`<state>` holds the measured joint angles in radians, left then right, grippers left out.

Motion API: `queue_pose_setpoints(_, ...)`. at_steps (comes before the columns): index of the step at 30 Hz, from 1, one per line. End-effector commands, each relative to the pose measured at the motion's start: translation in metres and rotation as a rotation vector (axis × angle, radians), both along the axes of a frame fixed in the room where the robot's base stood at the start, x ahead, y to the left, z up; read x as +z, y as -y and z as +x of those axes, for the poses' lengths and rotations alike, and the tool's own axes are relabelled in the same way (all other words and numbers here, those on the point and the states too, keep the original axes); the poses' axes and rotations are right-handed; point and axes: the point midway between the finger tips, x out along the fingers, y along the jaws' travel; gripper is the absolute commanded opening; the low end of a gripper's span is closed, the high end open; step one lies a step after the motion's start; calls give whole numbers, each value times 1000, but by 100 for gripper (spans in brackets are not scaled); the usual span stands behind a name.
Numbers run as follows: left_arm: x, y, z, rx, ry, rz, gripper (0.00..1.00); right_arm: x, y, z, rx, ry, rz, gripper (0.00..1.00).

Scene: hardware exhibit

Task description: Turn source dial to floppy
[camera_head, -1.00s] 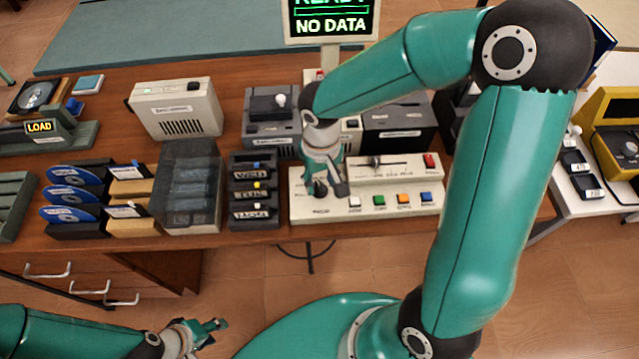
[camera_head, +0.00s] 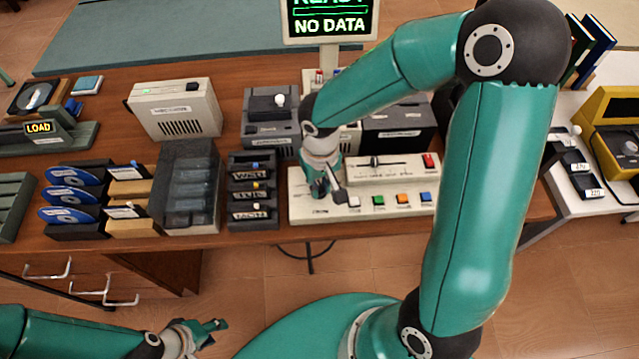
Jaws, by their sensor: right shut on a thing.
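A cream control panel (camera_head: 300,208) lies at the front of the wooden desk, with white, green, orange and blue buttons along its front. My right gripper (camera_head: 326,192) points down over the panel's left part and is shut on the source dial there. The dial itself and its position marks are hidden by the gripper and wrist. A label under it is too small to read. A monitor (camera_head: 331,24) behind shows "NO DATA" in green. My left gripper (camera_head: 215,326) is open and empty at the lower left, in front of the desk and apart from everything.
The panel also has a slider (camera_head: 375,163) and a red switch (camera_head: 430,161). Left of it stand labelled dark trays (camera_head: 253,192), a clear-lidded box (camera_head: 190,190) and blue discs in stands (camera_head: 68,195). Grey and dark drive units stand behind. The floor before the desk is clear.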

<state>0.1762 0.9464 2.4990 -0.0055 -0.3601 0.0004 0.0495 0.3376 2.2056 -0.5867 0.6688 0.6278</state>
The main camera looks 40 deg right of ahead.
Motion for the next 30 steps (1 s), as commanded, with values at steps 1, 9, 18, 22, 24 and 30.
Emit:
queue_pose_setpoints(1, 0, 0, 0, 0, 0, 0, 40, 0, -1, 1, 2, 3, 4, 0)
queue_pose_setpoints(9, -2, 0, 0, 0, 0, 0, 40, -1, 1, 1, 72, 4, 3, 0)
queue_pose_setpoints(18, -5, 0, 0, 0, 0, 0, 40, -1, 2, 1, 274, 6, 3, 0)
queue_pose_setpoints(22, -6, 0, 0, 0, 0, 0, 40, 0, 3, 2, 381, 6, 2, 0)
queue_pose_setpoints(24, -6, 0, 0, 0, 0, 0, 40, 0, 4, 2, 436, 6, 2, 0)
queue_pose_setpoints(30, -6, 0, 0, 0, 0, 0, 40, 0, 5, 2, 571, 7, 2, 0)
